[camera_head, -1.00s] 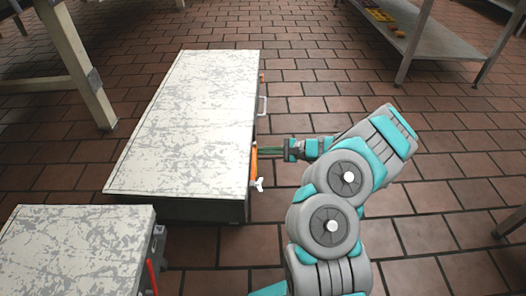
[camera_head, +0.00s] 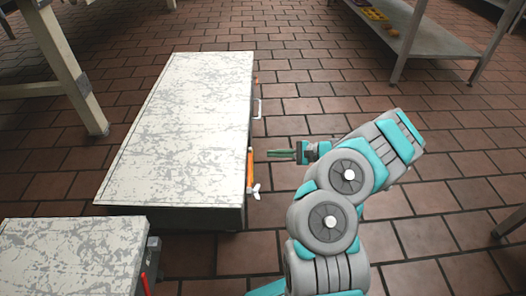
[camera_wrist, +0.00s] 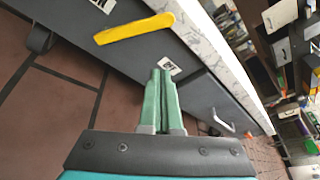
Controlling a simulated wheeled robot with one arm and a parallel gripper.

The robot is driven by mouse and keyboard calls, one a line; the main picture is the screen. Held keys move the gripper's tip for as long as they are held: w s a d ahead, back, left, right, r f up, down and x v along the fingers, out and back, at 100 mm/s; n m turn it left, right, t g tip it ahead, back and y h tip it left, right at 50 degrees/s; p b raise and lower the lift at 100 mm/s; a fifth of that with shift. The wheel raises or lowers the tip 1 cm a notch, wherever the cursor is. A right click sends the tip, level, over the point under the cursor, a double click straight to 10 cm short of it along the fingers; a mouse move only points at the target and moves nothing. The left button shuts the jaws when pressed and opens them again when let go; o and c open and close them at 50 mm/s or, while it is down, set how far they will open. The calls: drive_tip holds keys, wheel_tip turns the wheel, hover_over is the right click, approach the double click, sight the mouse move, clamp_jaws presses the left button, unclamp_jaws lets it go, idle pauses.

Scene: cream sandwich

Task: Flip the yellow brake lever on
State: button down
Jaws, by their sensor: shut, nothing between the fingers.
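The yellow brake lever (camera_head: 250,170) is on the right side of the long low cabinet with a worn white top (camera_head: 180,120). In the wrist view the yellow lever (camera_wrist: 134,28) lies slanted across the dark side panel, its right end higher. My gripper (camera_head: 271,153) is shut and empty, to the right of the lever in the head view. In the wrist view its green fingers (camera_wrist: 161,75) are together, below and right of the lever, and apart from it.
A white handle (camera_head: 258,108) is farther back on the same cabinet side. A second white-topped cabinet (camera_head: 70,262) with a red lever (camera_head: 146,285) stands at front left. A metal shelf (camera_head: 420,35) is at back right. Tiled floor is clear right of the cabinet.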

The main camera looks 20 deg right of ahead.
drive_tip(key=shift+f+v, duration=0.1)
drive_tip(key=shift+v, duration=0.95)
drive_tip(key=shift+f+v, duration=0.15)
drive_tip(key=shift+v, duration=0.85)
drive_tip(key=shift+s, duration=0.15)
